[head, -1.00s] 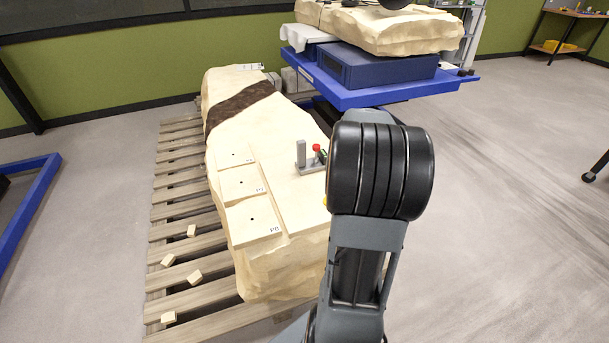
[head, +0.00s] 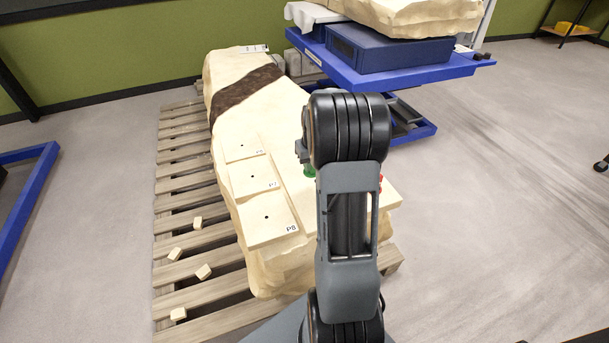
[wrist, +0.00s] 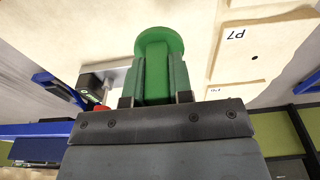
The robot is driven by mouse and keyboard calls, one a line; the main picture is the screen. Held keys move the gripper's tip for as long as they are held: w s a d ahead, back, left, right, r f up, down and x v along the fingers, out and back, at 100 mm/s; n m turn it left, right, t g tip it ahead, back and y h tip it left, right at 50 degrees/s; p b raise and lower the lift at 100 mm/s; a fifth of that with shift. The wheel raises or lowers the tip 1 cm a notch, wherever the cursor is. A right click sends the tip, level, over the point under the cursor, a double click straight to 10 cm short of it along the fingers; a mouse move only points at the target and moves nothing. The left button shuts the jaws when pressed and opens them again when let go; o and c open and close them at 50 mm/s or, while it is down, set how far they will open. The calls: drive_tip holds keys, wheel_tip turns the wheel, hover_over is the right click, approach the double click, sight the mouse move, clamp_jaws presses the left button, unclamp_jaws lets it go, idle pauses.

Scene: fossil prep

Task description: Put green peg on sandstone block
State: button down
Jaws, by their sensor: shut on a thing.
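A green peg (wrist: 158,40) with a round flanged head is held between the two fingers of my gripper (wrist: 157,68) in the wrist view. In the head view a bit of the green peg (head: 310,172) shows at the left edge of my arm. The arm hides most of the gripper there. The sandstone block (head: 290,105) is large and cream with a dark band. Three plates with single dark holes lie on its left side, the nearest (head: 262,228) marked P8, the middle one (head: 248,184) apparently P7. The peg appears to be above the block, right of the plates.
A red piece (head: 380,184) shows right of my arm, on the block. The block rests on a wooden pallet (head: 170,225) with several small chips. A blue table (head: 400,75) with another rock stands behind. Open floor lies to the right.

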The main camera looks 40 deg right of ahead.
drive_tip(key=shift+w+a+f, duration=0.2)
drive_tip(key=shift+w+f, duration=0.5)
drive_tip(key=shift+f, duration=0.2)
drive_tip(key=shift+w+a+f, duration=0.2)
drive_tip(key=shift+w+f, duration=0.45)
drive_tip(key=shift+f, duration=0.2)
drive_tip(key=shift+w+f+b, duration=0.1)
drive_tip(key=shift+f+b, duration=0.3)
drive_tip(key=shift+f, duration=1.2)
drive_tip(key=shift+f, duration=0.1)
drive_tip(key=shift+f, duration=0.1)
drive_tip(key=c, duration=1)
unclamp_jaws()
